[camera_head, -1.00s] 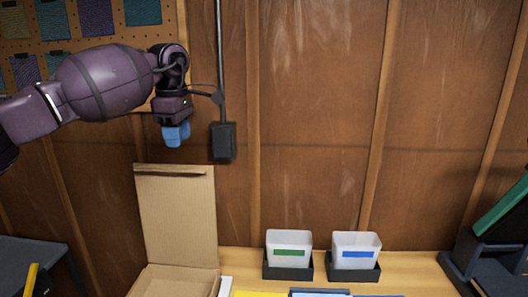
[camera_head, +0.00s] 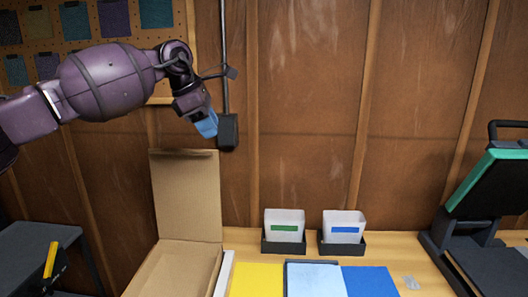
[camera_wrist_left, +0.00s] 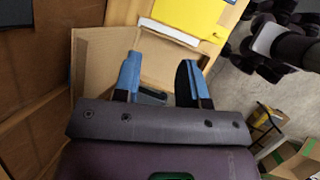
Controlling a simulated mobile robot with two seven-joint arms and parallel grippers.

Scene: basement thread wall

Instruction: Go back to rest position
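My left gripper (camera_head: 207,124) is raised in front of the wooden wall, above and beside the open cardboard box (camera_head: 189,195). Its blue fingertips point down and to the right. In the left wrist view the two blue fingers of this gripper (camera_wrist_left: 160,82) stand apart. A small dark object (camera_wrist_left: 152,94) shows between and beyond them, apparently in the box; I cannot tell what it is. My right gripper is not seen in the head view, and I cannot make it out in the wrist view.
A black box on a conduit (camera_head: 228,131) is close to the left gripper. On the table are white bins with green (camera_head: 284,226) and blue (camera_head: 343,227) labels, yellow (camera_head: 257,280) and blue (camera_head: 370,282) sheets, and a press (camera_head: 490,190) at right.

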